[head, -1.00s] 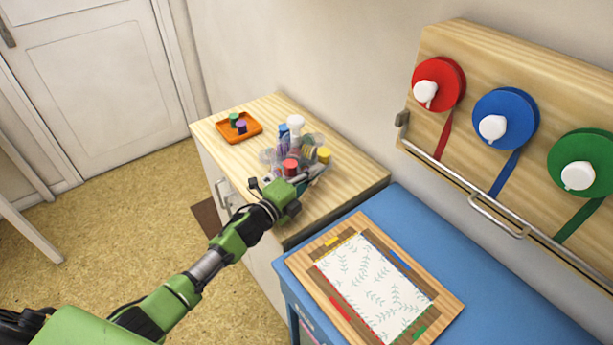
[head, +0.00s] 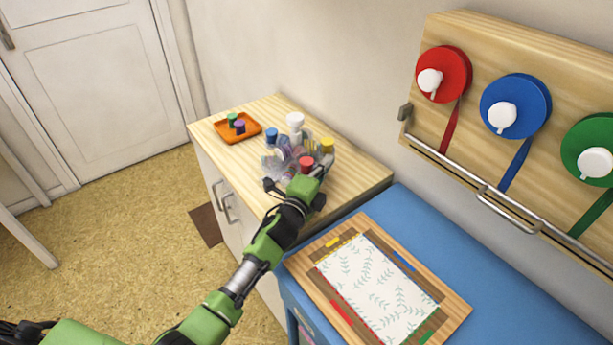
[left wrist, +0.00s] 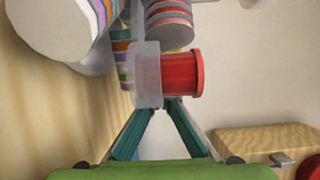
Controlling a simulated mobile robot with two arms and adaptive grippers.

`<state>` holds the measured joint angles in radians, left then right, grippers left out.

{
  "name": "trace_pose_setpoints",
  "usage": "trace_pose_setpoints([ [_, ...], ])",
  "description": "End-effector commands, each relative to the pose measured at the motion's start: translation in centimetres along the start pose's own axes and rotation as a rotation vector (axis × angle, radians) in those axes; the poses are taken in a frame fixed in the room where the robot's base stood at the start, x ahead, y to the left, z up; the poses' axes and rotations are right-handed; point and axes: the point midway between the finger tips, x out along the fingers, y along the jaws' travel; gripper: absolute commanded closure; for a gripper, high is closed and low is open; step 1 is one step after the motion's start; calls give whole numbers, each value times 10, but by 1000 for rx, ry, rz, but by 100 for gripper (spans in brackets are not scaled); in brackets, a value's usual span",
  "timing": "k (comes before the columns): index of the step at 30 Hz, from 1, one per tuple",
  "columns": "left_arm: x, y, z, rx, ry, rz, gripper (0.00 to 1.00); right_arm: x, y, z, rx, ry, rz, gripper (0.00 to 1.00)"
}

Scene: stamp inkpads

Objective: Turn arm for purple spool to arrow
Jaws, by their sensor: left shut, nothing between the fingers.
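A stand with a white centre knob (head: 296,120) and clear arms stands on the wooden cabinet. Its arms bear a blue spool (head: 272,135), a yellow spool (head: 327,145) and a red spool (head: 306,164). A purple spool (head: 239,126) sits in an orange tray (head: 250,131) further back. My left gripper (head: 316,176) is at the near side of the stand, by the red spool. In the left wrist view its shut, empty fingers (left wrist: 172,99) meet close to the red spool (left wrist: 184,74) and a clear arm end (left wrist: 147,75); contact is unclear. I see no arrow.
A green spool (head: 232,118) shares the tray. A blue bench (head: 440,235) with a patterned board (head: 372,285) lies to the right. A wall panel (head: 465,40) carries red, blue and green discs. The cabinet top around the tray is clear.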

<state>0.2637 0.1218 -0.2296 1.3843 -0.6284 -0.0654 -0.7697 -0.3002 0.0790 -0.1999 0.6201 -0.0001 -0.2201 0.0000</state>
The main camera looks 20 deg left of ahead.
Motion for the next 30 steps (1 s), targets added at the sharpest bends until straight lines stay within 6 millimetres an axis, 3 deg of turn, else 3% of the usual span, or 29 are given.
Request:
trace_pose_setpoints([
  [30, 6, 0, 0, -1, 1, 0, 100, 6, 0, 0, 0, 0, 0, 60],
])
